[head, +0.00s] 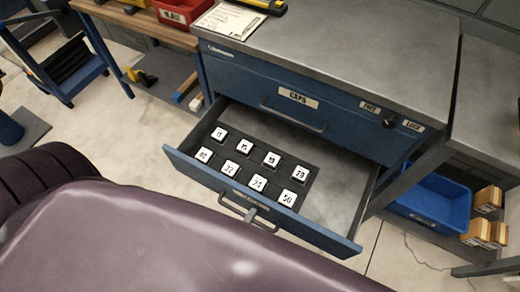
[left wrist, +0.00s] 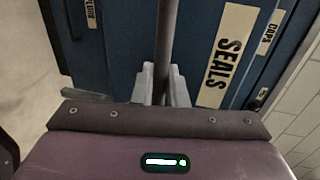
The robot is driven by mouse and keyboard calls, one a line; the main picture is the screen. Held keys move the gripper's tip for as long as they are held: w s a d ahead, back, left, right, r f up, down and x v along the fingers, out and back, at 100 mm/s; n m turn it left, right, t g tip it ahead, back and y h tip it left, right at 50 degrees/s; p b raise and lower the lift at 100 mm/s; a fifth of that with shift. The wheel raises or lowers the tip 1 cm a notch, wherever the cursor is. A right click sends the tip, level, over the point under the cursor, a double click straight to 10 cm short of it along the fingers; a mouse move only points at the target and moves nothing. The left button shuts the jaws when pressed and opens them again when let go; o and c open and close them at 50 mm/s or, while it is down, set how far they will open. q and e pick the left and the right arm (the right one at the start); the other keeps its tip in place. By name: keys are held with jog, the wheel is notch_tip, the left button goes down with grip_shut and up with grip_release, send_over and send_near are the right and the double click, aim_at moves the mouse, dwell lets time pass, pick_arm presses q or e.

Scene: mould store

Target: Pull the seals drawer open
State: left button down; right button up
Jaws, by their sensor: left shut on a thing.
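The seals drawer (head: 345,240) is the lower drawer of the blue cabinet, and it stands well out, showing numbered tiles (head: 258,183) in a dark insert. The right part of its floor is bare. Its bar handle (head: 231,206) is on the front panel. My left gripper (head: 252,214) is at the handle, mostly small in the head view. In the left wrist view its fingers (left wrist: 164,85) are shut on the handle bar (left wrist: 167,40), beside the SEALS label (left wrist: 222,57). My right gripper is not in view.
The CAPS drawer (head: 260,84) above is closed, with a knob (head: 389,123) by a LOCK label at its right. A blue bin (head: 430,203) and wooden blocks (head: 485,232) are at the right. A blue cart (head: 75,85) stands left. Pale floor (head: 135,135) is clear left of the drawer.

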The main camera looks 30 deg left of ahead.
pick_arm(q)
jog(key=shift+f+v, duration=0.25)
jog(key=shift+v, duration=0.9)
jog(key=shift+f+v, duration=0.25)
jog(key=shift+v, duration=0.9)
jog(key=c, duration=1.8)
grip_release()
jog(key=shift+s, duration=0.15)
jog(key=v, duration=0.7)
jog(key=shift+s+r, duration=0.1)
jog(key=shift+s, duration=0.25)
